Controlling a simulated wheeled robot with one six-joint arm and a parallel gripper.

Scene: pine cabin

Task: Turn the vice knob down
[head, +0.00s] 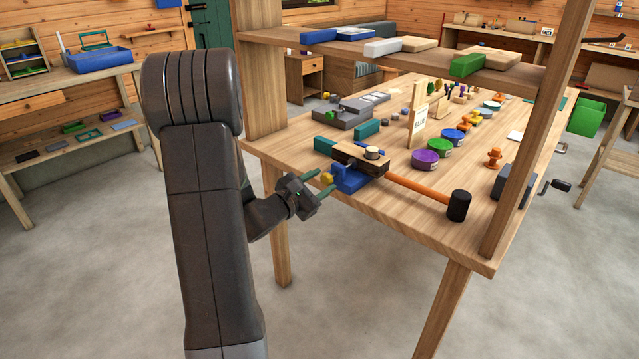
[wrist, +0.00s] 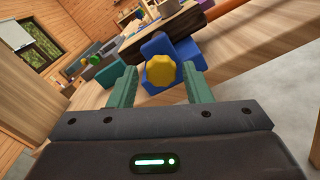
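The blue vice (head: 351,179) sits at the near left edge of the wooden table. Its yellow knob (head: 327,179) faces my gripper. In the wrist view the yellow knob (wrist: 160,71) stands in front of the blue vice body (wrist: 166,48). My gripper (head: 320,184) is open, with its green fingers on either side of the knob's line. In the wrist view the fingers (wrist: 158,88) are apart with a gap to each side of the knob. I cannot tell whether the knob is fully between the fingertips or just beyond them.
Purple (head: 425,160) and green (head: 438,147) tubs stand behind. A shelf post (head: 260,75) rises at the table's left corner. The floor before the table is clear.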

